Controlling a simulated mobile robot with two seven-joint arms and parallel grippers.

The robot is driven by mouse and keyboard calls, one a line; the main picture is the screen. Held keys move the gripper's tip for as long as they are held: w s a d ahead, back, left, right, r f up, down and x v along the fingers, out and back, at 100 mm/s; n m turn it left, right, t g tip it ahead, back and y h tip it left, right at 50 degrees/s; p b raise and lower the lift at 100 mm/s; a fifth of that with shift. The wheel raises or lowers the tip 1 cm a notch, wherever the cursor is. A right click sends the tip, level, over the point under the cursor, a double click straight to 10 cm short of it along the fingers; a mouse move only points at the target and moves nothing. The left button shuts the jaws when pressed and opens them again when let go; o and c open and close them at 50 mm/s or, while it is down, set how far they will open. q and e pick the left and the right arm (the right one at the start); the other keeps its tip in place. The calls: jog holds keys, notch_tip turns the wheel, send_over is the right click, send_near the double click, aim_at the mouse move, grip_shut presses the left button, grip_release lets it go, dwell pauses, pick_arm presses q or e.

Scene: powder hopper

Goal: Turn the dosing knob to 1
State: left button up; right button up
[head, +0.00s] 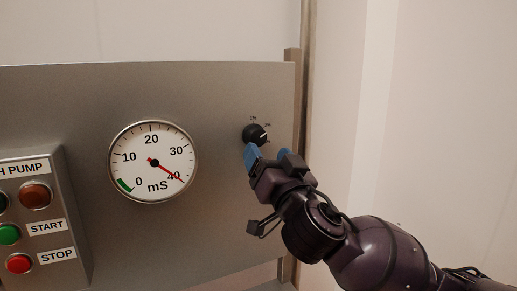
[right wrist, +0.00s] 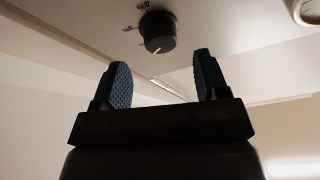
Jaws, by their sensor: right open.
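The dosing knob (head: 255,134) is a small round black knob with a white pointer line, on the grey panel (head: 225,95) at its right side. The knob's white line points toward the lower side there. The left gripper is not in view.
A round gauge (head: 153,161) marked mS is left of the knob, its red needle near 40. A pump control box (head: 70,215) with START and STOP buttons juts out at the lower left. A post (head: 292,100) edges the panel at the right, with pale wall beyond.

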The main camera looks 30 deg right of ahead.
aim_at(259, 140)
jog(key=x, duration=0.4)
jog(key=shift+s, duration=0.1)
jog(key=shift+w+r+p, duration=0.2)
jog(key=shift+w+p, duration=0.1)
jog(key=shift+w, duration=0.25)
jog(key=shift+c, duration=0.4)
jog(key=c, duration=0.8)
jog(key=shift+c, duration=0.2)
